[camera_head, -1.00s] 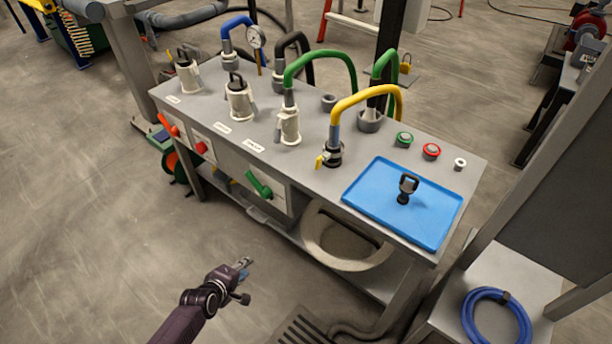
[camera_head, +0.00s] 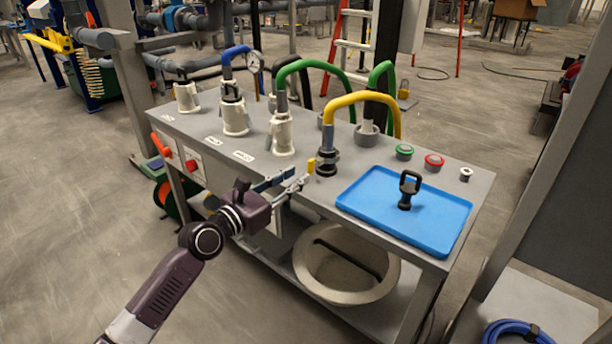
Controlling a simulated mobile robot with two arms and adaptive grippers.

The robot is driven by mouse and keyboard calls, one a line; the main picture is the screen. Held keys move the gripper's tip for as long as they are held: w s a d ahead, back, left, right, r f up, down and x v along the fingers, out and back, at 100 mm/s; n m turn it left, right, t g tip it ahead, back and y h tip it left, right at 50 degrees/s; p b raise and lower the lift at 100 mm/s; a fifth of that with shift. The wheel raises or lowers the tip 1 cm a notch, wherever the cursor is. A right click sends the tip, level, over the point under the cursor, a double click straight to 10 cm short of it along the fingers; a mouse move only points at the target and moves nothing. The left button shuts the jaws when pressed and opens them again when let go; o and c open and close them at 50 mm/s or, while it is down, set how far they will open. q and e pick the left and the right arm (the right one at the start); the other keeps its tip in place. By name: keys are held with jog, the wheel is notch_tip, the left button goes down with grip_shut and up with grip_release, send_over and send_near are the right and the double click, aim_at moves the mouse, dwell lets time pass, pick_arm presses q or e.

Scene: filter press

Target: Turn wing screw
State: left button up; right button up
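I cannot tell for certain which part is the wing screw. A small yellow handle (camera_head: 311,165) sticks up at the left side of the black coupling (camera_head: 327,161) under the yellow hose (camera_head: 362,98). My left gripper (camera_head: 301,177) is at the bench's front edge, just left of and below that handle. Its two fingers are apart with nothing seen between them. Whether a fingertip touches the handle is unclear. A black piece with a ring-shaped handle (camera_head: 408,190) stands upright on the blue tray (camera_head: 450,210). My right gripper is not in view.
The grey bench (camera_head: 205,122) carries several pale fittings with hoses, a green button (camera_head: 404,152) and a red button (camera_head: 434,161). A round basin (camera_head: 375,292) sits below. A red switch (camera_head: 191,166) is on the front. Floor to the left is open.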

aim_at(308, 169)
pick_arm(q)
jog(key=shift+b+x, duration=0.65)
jog(key=shift+x, duration=1.9)
grip_shut()
